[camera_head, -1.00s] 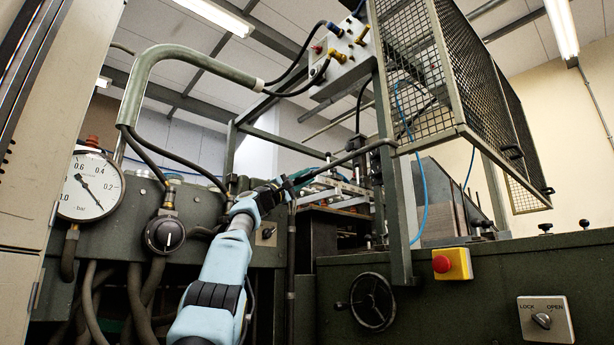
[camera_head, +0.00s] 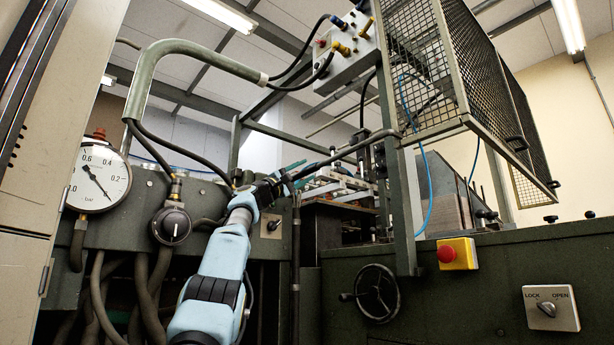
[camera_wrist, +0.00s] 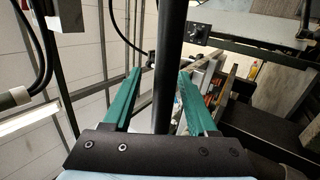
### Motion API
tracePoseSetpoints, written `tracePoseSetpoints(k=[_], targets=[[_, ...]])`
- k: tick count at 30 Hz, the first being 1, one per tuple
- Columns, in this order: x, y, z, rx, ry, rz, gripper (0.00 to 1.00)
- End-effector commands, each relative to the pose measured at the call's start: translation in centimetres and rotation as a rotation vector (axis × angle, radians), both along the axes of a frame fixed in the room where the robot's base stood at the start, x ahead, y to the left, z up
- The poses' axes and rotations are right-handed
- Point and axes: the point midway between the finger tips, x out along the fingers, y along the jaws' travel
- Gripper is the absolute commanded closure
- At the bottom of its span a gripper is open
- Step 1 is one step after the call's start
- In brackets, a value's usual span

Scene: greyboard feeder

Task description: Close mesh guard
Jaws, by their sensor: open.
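The mesh guard (camera_head: 415,50) is a black wire-mesh cage in a grey metal frame, raised at the upper right of the head view. A dark bar (camera_head: 350,149) runs from the upright post beside the guard down left to my gripper. My gripper (camera_head: 293,172) is left of and below the guard. In the wrist view its two green fingers (camera_wrist: 157,92) are apart, with a dark bar (camera_wrist: 168,70) running lengthwise in the gap between them. A gap shows on either side of the bar. Its near end is hidden by the gripper body.
A pressure gauge (camera_head: 98,181) and thick hoses stand at left. A grey control box (camera_head: 345,55) hangs beside the guard. A red and yellow stop button (camera_head: 457,253), a handwheel (camera_head: 376,294) and a LOCK/OPEN switch (camera_head: 549,308) sit on the green machine front.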

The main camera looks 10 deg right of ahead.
Motion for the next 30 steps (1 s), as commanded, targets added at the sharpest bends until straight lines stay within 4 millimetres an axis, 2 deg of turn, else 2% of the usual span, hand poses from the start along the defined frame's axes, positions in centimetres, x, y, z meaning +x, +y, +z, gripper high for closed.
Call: tracePoseSetpoints(k=[3,9,15,21,30], targets=[[-1.4,2.5,-0.6,0.001,-0.006,0.005,0.42],[-3.8,6.6,-0.2,-0.002,-0.007,0.006,0.42],[-5.2,9.2,0.0,-0.001,-0.006,0.004,0.42],[-5.8,10.1,0.1,0.000,-0.004,0.001,0.42],[-5.8,10.1,0.1,0.000,-0.003,-0.001,0.42]])
